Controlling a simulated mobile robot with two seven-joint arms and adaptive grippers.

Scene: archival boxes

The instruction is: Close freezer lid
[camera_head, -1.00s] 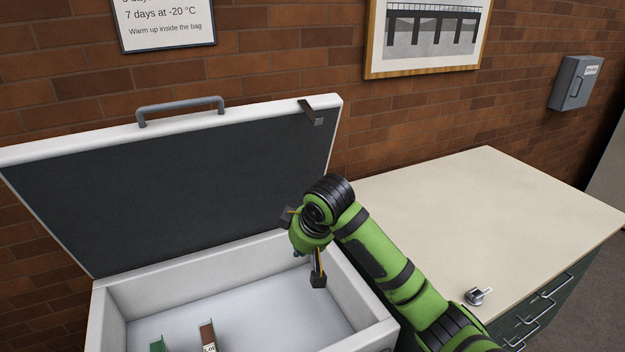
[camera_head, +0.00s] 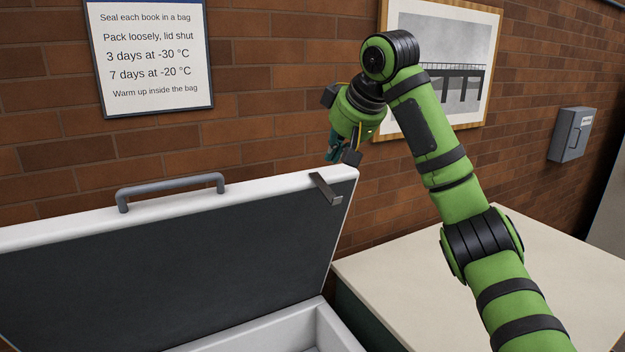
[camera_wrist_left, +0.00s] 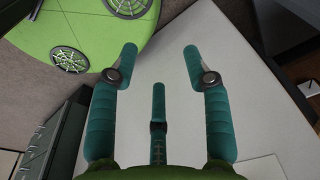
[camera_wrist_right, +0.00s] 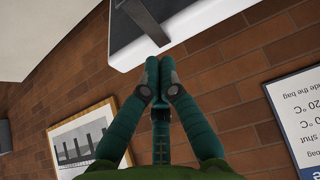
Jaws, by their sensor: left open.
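The freezer lid (camera_head: 170,275) stands raised, with a dark inner panel, a white rim and a grey handle (camera_head: 170,190) on its upper edge. A metal latch (camera_head: 325,188) sits at its upper right corner. Part of the white freezer body (camera_head: 290,330) shows below. My right gripper (camera_head: 343,154) is just above and behind that corner. In the right wrist view its fingers (camera_wrist_right: 158,68) are together and empty, close to the lid's white edge (camera_wrist_right: 205,42); I cannot tell whether they touch it. My left gripper (camera_wrist_left: 160,54) is open and empty, above a pale surface; the head view does not show it.
A cream-topped cabinet (camera_head: 530,270) stands right of the freezer. A brick wall (camera_head: 290,60) rises behind, with a sign (camera_head: 150,55), a framed picture (camera_head: 455,50) and a grey wall box (camera_head: 571,134).

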